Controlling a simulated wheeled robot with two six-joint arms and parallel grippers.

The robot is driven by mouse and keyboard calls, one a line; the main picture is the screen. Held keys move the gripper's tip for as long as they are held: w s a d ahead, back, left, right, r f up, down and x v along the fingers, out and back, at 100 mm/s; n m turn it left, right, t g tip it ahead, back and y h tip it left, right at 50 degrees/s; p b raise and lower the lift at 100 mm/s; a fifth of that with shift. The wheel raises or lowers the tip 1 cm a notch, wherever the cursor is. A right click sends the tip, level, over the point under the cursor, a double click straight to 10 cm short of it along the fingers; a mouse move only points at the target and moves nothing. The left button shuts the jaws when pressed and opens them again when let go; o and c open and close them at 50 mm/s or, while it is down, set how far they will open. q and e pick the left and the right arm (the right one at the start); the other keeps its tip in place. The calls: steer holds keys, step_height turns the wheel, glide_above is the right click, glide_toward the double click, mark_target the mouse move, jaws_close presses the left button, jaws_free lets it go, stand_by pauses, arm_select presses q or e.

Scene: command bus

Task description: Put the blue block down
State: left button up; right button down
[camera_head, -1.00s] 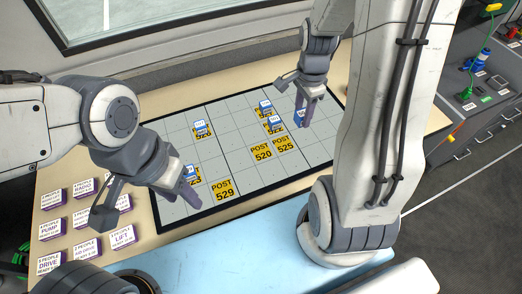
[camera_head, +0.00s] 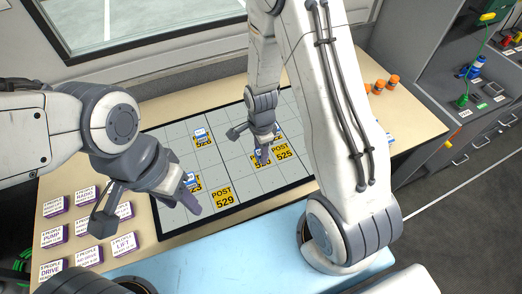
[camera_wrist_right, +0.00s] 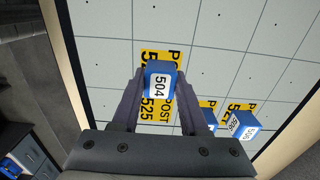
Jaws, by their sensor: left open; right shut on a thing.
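My right gripper (camera_wrist_right: 152,105) is shut on a blue block (camera_wrist_right: 158,82) with a white label reading 504. The block is over the grid board, by the yellow POST 525 label (camera_wrist_right: 153,112) and another yellow POST label. I cannot tell whether it touches the board. My left gripper (camera_head: 195,203) is open over the board's left part, near POST 529 (camera_head: 223,197).
More blue blocks stand on the board: one at the upper left (camera_head: 200,132), one by the left gripper (camera_head: 190,179), and a pair beside the right gripper (camera_wrist_right: 238,126). Purple-edged cards (camera_head: 54,236) lie at left.

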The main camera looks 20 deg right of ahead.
steer(key=shift+f, duration=0.2)
steer(key=shift+c, duration=2.1)
jaws_free()
step_height(320, 180, up, 11)
steer(key=s+a+r+n, duration=0.5)
steer(key=s+n, duration=0.4)
steer(key=n, duration=0.3)
steer(key=s+a+r+n+y, duration=0.1)
steer(key=s+a+r+n, duration=0.4)
steer(key=n, duration=0.8)
steer(key=shift+s+a+r, duration=0.35)
steer(key=shift+s+a, duration=0.85)
steer(key=shift+s, duration=0.85)
